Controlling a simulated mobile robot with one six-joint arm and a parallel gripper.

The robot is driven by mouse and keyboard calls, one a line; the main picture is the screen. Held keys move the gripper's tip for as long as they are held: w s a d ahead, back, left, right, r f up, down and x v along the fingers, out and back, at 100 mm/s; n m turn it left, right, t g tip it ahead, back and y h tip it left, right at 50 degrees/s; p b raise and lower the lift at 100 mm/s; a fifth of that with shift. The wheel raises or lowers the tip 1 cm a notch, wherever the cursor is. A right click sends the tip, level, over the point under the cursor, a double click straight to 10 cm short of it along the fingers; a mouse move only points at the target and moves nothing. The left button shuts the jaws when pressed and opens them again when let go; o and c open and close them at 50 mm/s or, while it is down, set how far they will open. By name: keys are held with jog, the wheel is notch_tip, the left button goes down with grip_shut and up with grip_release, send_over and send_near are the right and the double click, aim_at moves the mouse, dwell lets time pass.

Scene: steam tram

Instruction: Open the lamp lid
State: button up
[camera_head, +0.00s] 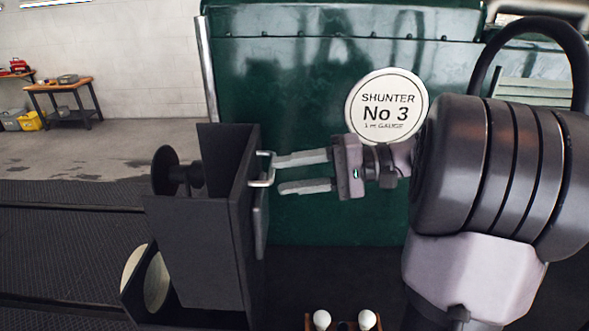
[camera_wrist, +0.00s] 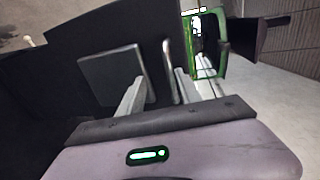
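The lamp appears to be the dark box-shaped body (camera_head: 200,245) left of centre in the head view, with angled dark panels at its top. Which panel is the lid, and how far it stands open, I cannot tell. A pale metal loop handle (camera_head: 262,183) sticks out on its right side. My gripper (camera_head: 278,173) comes in from the right with its two fingers apart, tips close to the handle. The wrist view also shows my gripper (camera_wrist: 160,88), a thin upright bar (camera_wrist: 168,70) that looks like the handle between the fingers, and a grey square plate (camera_wrist: 110,76). Contact is unclear.
A round black knob (camera_head: 165,170) and a pale round disc (camera_head: 156,282) sit on the lamp's left. A green panel with a round plate (camera_head: 387,106) stands behind my arm. Two white knobs (camera_head: 322,320) (camera_head: 367,320) are below. A workbench (camera_head: 62,88) is far left.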

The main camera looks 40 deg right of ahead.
jog(key=shift+w+a, duration=0.15)
jog(key=shift+r, duration=0.15)
dwell(0.5)
jog(key=p+v, duration=0.1)
jog(key=v, duration=1.1)
jog(key=s+a+f+n+g+h+b, duration=0.1)
jog(key=s+a+f+h+b, duration=0.1)
jog(key=a+f+b, duration=0.5)
jog(key=s+a+f+n+g+h+b, duration=0.1)
jog(key=s+a+f+h+b, duration=0.2)
jog(key=a+f, duration=0.8)
jog(key=s+a+f+g+h+b, duration=0.1)
jog(key=a+f+h+b, duration=0.5)
jog(key=f, duration=0.9)
jog(key=s+a+b, duration=0.1)
jog(key=a+b, duration=0.2)
jog(key=b, duration=0.1)
jog(key=shift+s+a+n+g+b, duration=0.2)
jog(key=shift+a+n+g+b, duration=0.1)
jog(key=shift+a+n+b, duration=0.1)
